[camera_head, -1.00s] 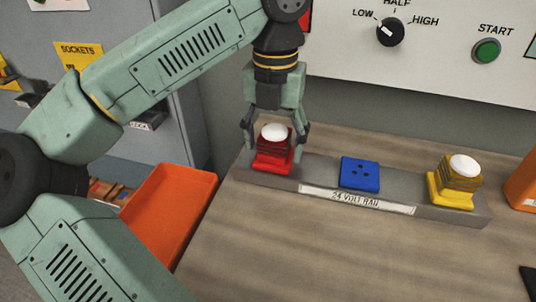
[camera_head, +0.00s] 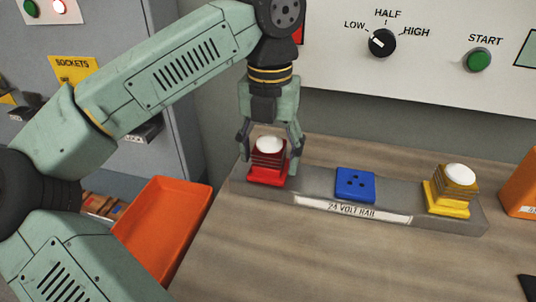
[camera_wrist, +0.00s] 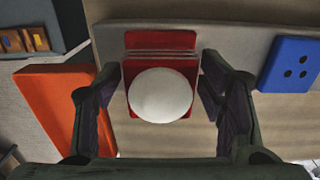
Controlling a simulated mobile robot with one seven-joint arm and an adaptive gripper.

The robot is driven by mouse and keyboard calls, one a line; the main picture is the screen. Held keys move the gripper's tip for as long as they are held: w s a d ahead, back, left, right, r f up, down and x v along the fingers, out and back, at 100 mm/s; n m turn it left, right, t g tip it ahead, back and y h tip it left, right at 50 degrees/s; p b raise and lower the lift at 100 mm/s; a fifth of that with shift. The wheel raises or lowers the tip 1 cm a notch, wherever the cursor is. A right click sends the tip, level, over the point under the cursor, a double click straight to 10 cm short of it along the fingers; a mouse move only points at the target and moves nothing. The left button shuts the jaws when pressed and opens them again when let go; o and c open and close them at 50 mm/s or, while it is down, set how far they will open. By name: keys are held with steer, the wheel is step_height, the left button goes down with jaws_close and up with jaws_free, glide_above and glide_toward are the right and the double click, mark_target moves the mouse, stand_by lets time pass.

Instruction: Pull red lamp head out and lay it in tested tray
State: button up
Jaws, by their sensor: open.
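The red lamp head (camera_head: 267,161), with a white dome on top, stands upright on its red base at the left end of the grey 24 volt rail (camera_head: 316,190). My gripper (camera_head: 270,160) is open, with its fingers on either side of the lamp head. In the wrist view the red lamp head (camera_wrist: 161,88) lies between the two fingers (camera_wrist: 160,110), with gaps on both sides. An empty orange tray (camera_head: 165,225) lies left of the rail, and it shows in the wrist view (camera_wrist: 52,112). No label shows on this tray, so I cannot tell whether it is the tested tray.
A blue socket (camera_head: 355,185) with dark holes sits mid-rail. A yellow lamp head (camera_head: 455,180) stands at the right end. An orange container (camera_head: 521,188) is at the far right. The panel with a dial (camera_head: 382,43) rises behind. The table in front of the rail is clear.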

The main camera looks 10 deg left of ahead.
mark_target(269, 139)
steer(key=shift+c, duration=0.3)
jaws_close()
stand_by(0.9)
steer(key=shift+r, duration=0.15)
steer(key=shift+r+p, duration=2)
steer(key=shift+r, duration=0.9)
